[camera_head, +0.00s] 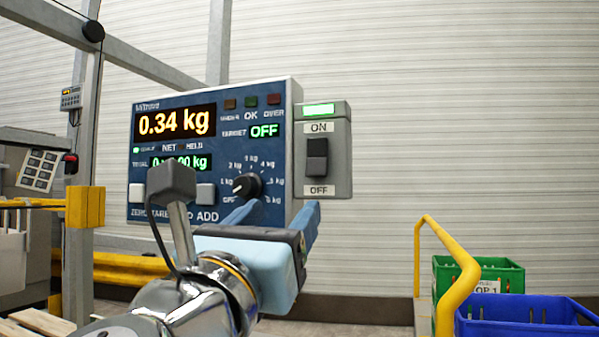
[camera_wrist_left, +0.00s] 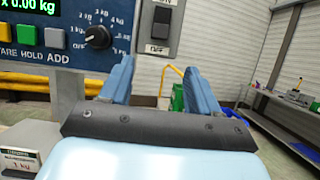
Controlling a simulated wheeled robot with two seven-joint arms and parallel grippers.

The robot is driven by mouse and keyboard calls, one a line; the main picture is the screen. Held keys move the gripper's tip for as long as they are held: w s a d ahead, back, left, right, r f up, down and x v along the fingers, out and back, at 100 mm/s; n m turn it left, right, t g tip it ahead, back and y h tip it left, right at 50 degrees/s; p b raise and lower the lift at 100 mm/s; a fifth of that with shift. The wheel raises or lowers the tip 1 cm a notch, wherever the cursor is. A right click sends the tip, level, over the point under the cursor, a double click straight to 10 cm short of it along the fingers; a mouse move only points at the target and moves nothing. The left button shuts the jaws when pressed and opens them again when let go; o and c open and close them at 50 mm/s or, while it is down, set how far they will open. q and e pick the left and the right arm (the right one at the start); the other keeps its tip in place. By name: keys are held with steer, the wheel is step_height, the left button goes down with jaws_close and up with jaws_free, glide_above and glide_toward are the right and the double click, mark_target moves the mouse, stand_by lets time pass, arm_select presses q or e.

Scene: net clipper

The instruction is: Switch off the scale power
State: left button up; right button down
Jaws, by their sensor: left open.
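The scale's blue display panel (camera_head: 212,155) shows 0.34 kg in the head view, with a round black dial (camera_head: 247,186) near its lower right. The power switch box (camera_head: 341,150) is on the panel's right side. Its dark rocker (camera_head: 317,158) sits between ON above and OFF below, and a green light (camera_head: 318,110) glows at the top. The rocker also shows at the top of the left wrist view (camera_wrist_left: 162,17). My left gripper (camera_head: 278,218) is open and empty, below and in front of the switch, apart from it. Its two blue fingers (camera_wrist_left: 157,80) point up toward the panel. My right gripper is out of view.
A yellow rail (camera_head: 457,285) stands at the lower right, by a green crate (camera_head: 500,275) and a blue crate (camera_head: 525,322). A keypad (camera_head: 40,168) is at the left. The space right of the switch is clear before the wall.

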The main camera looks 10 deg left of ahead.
mark_target(315, 173)
arm_select(q)
steer(key=p+x, duration=0.3)
steer(key=x, duration=1)
steer(key=shift+w, duration=0.1)
